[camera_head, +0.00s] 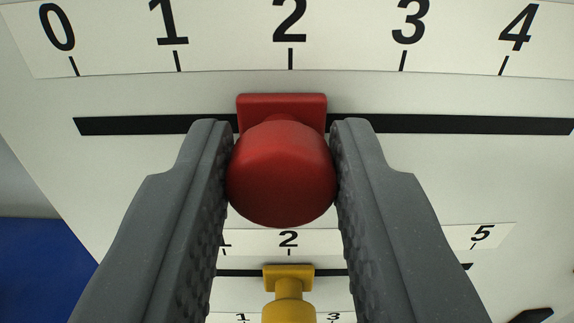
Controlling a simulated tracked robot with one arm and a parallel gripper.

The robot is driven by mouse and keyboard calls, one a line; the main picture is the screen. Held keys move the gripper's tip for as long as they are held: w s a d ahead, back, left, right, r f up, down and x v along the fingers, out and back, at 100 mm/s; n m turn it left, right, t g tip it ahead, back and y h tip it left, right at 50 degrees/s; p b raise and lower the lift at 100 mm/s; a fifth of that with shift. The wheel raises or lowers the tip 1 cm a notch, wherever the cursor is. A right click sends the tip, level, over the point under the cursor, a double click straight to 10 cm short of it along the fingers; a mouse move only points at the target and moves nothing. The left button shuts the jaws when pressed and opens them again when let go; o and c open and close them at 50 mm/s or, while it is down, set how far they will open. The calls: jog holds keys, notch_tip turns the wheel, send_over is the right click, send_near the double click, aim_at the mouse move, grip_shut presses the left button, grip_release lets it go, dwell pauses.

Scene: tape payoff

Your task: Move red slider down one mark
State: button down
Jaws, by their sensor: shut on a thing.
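The red slider (281,172) has a round knob on a square red base. The base sits on a black horizontal slot (455,124) in a pale panel. A number scale (340,50) above the slot shows 0 to 4, with a tick under each number. The red base is below the 2, its middle slightly left of the 2 tick. My gripper (282,170) is shut on the red knob, one grey finger on each side. The fingers hide short parts of the slot beside the base.
Below is a yellow slider (288,282) on its own slot, under the 2 of a second scale (385,242). Another scale shows partly at the bottom edge. A blue surface (40,270) lies at lower left. A dark object (532,315) shows at the bottom right.

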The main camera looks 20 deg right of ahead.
jog(key=shift+f, duration=0.1)
jog(key=c, duration=1.1)
grip_release()
jog(key=shift+c, duration=0.2)
jog(key=b+v, duration=0.1)
jog(key=v, duration=1.2)
jog(key=shift+s+a+b, duration=0.15)
jog(key=shift+s+b, duration=0.2)
jog(key=shift+s, duration=0.05)
